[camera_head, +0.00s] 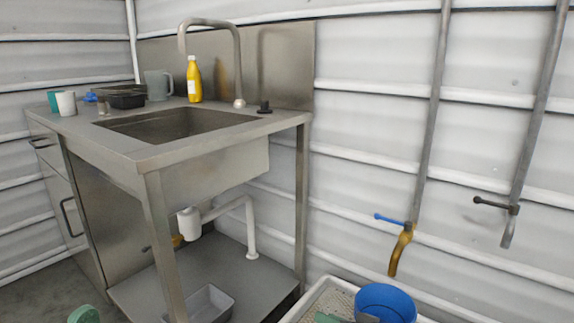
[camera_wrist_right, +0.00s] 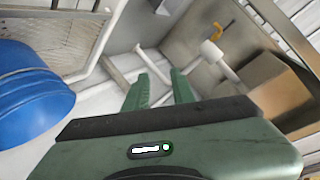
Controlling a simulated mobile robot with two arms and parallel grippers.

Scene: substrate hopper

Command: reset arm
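My right gripper (camera_wrist_right: 161,85) shows in the right wrist view with its two green fingers apart and nothing between them. In the head view only a small green part of my right arm shows at the bottom edge, beside the blue bucket (camera_head: 386,302). The bucket also shows at the left of the right wrist view (camera_wrist_right: 30,95). A rounded green part, likely of my left arm, shows at the bottom left of the head view. No left fingers are visible.
A steel sink table (camera_head: 150,155) stands at the left, with a yellow bottle (camera_head: 194,80), a grey jug (camera_head: 157,86) and cups on top. A grey tub (camera_head: 211,303) is on its lower shelf. A pale tray (camera_head: 318,297) lies beside the bucket. Taps (camera_head: 401,250) hang on the right wall.

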